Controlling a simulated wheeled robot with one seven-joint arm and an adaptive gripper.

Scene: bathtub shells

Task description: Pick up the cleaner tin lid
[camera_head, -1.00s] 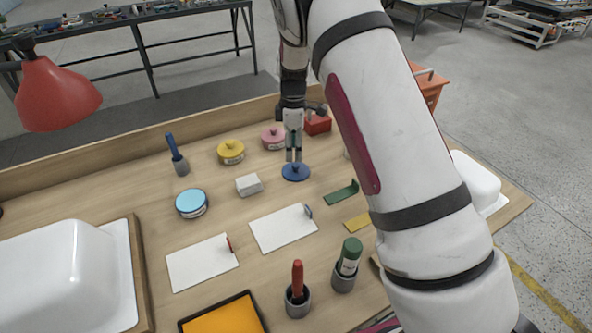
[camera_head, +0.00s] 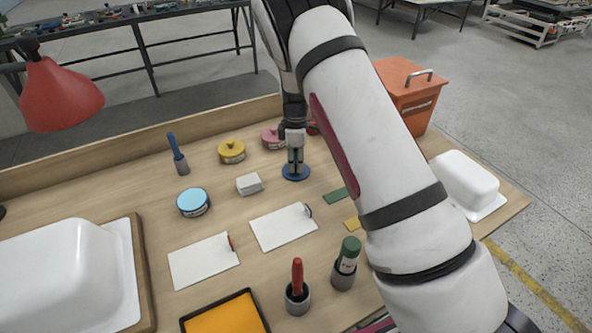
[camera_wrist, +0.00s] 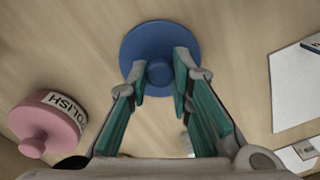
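The blue lid (camera_head: 304,175), a flat round disc with a small knob, lies on the wooden table. I take it to be the cleaner tin lid; no wording shows on it. In the wrist view the lid (camera_wrist: 148,37) is at the top centre, with its knob (camera_wrist: 160,73) facing the camera. My gripper (camera_head: 295,167) points down over the lid. In the wrist view my gripper (camera_wrist: 161,78) is open, with one green-padded finger on each side of the knob. Narrow gaps seem to remain beside the knob. The fingers cover parts of the lid's rim.
A pink tin (camera_head: 270,138), labelled POLISH in the wrist view, and a yellow tin (camera_head: 231,152) stand behind. A light-blue tin (camera_head: 193,203) and a white block (camera_head: 249,184) are to the left. White sheets (camera_head: 284,227) lie in front. An orange bin (camera_head: 412,95) stands behind right.

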